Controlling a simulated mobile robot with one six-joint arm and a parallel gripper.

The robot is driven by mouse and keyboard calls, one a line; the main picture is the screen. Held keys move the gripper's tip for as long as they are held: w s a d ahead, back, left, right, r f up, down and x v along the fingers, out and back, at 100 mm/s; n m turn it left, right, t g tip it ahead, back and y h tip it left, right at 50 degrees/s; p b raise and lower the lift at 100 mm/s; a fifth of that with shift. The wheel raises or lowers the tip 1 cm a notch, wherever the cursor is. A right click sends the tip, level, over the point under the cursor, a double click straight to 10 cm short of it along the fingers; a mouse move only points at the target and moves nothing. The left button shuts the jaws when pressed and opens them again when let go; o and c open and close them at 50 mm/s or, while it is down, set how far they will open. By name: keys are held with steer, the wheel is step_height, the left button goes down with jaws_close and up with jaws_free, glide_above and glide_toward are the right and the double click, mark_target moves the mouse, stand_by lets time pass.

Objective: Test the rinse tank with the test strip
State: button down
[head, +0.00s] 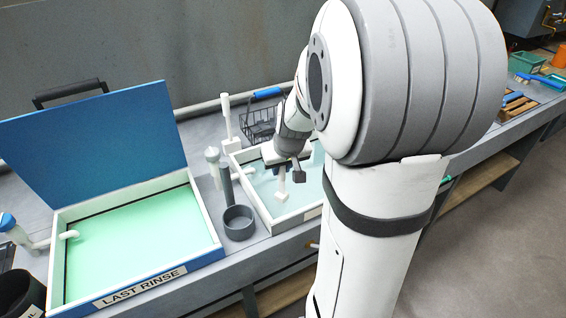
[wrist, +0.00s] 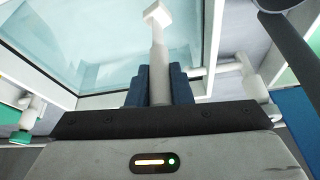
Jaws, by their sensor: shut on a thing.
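My gripper (wrist: 158,82) has its blue fingers shut on a white test strip (wrist: 157,40), a thin stick with a small square end. In the head view my gripper (head: 288,170) is over the middle tank (head: 245,190), which holds pale blue liquid. The strip (head: 282,184) points down there; I cannot tell whether its end touches the liquid. Left of it stands a tank labelled LAST RINSE (head: 143,286), with green liquid and a raised blue lid (head: 95,140). The middle tank's label is too small to read.
A grey cup-like holder (head: 239,224) and upright white-topped posts (head: 213,156) stand between the tanks. A black wire basket (head: 258,122) with a blue handle is behind the middle tank. A black bin (head: 20,296) is at the lower left. My arm hides much of the right.

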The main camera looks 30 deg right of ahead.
mark_target(281, 196)
step_height(281, 196, down, 12)
steer(key=b, duration=0.7)
steer(key=shift+r+b, duration=0.1)
steer(key=shift+b, duration=0.25)
steer(key=shift+a, duration=0.15)
steer(key=shift+a, duration=0.35)
steer(key=shift+d, duration=0.2)
